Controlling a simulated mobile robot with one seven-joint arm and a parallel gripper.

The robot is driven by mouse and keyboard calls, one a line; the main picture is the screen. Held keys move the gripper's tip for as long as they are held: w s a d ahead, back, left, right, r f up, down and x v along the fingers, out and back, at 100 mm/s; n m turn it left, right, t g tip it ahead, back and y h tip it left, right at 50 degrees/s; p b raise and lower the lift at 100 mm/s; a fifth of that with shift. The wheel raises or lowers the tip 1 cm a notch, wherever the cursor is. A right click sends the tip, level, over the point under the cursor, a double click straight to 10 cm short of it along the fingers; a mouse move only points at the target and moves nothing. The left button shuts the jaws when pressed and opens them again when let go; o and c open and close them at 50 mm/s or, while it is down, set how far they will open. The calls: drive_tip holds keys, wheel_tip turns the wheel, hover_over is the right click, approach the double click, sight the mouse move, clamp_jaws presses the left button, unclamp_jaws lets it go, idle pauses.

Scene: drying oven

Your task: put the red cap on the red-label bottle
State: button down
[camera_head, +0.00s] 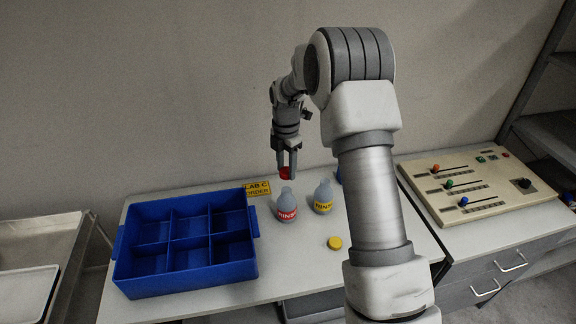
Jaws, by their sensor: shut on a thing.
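In the head view, my gripper (287,171) points down and is shut on the red cap (285,174). It holds the cap just above the top of the red-label bottle (287,207), which stands upright on the table. The cap looks close to the bottle's neck; I cannot tell whether they touch. The fingers partly hide the cap.
A yellow-label bottle (323,197) stands just right of the red one, with a yellow cap (334,242) lying in front. A blue divided crate (187,278) fills the table's left. My arm hides a blue object.

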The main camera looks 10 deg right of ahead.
sight(286, 190)
drive_tip(key=shift+f+b, duration=1.45)
drive_tip(key=shift+f, duration=1.25)
drive_tip(key=shift+f, duration=0.15)
unclamp_jaws()
idle(0.6)
drive_tip(key=shift+r+p, duration=2.05)
drive_tip(key=shift+r, duration=1.5)
